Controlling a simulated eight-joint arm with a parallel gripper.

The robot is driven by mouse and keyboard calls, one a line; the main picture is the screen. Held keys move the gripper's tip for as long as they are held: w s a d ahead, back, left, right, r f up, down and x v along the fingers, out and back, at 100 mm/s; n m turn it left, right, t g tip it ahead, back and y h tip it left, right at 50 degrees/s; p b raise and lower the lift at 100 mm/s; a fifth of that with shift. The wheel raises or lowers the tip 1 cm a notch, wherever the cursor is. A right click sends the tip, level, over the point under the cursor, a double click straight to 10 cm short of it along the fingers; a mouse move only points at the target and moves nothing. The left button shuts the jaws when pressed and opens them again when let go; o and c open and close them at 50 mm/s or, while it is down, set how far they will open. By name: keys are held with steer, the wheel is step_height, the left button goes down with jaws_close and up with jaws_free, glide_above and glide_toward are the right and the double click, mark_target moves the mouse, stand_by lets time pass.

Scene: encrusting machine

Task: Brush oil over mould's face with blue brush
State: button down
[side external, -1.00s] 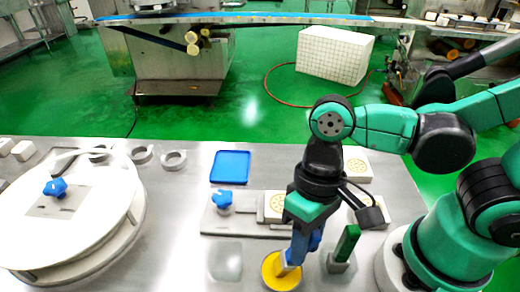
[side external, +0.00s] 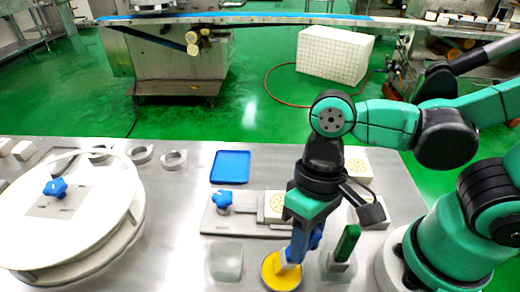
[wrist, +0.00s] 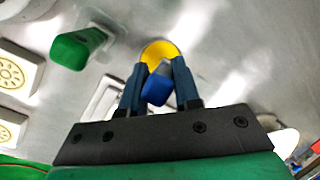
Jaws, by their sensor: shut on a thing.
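My gripper (side external: 305,243) is shut on the blue brush (wrist: 157,90), which points down at the round dish of yellow oil (side external: 281,272). In the wrist view the oil dish (wrist: 160,52) lies just beyond the brush tip; I cannot tell whether the bristles touch the oil. A cream mould with a round flower pattern (side external: 274,204) sits on a grey metal plate (side external: 240,224) behind the dish, partly hidden by my gripper. Its patterned face is up. Similar patterned blocks show behind and right of my arm (side external: 358,168), and at the left in the wrist view (wrist: 14,72).
A green-handled tool (side external: 346,245) stands just right of the dish. A clear square block (side external: 226,262) is to its left. A blue knob (side external: 222,200) rises from the metal plate. A blue tray (side external: 230,167) lies behind it. A large white disc (side external: 100,215) fills the left.

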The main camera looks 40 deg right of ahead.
steer(key=shift+r, duration=3.2)
steer(key=shift+w+r, duration=0.15)
steer(key=shift+w, duration=0.1)
steer(key=w+d+r, duration=0.1)
steer(key=w+d, duration=0.5)
steer(key=w, duration=0.3)
steer(key=w+d+r, duration=0.2)
steer(key=w+d, duration=0.5)
steer(key=w, duration=0.2)
steer(key=shift+w+d+m, duration=0.15)
steer(key=shift+w+m, duration=0.2)
steer(key=shift+m, duration=0.05)
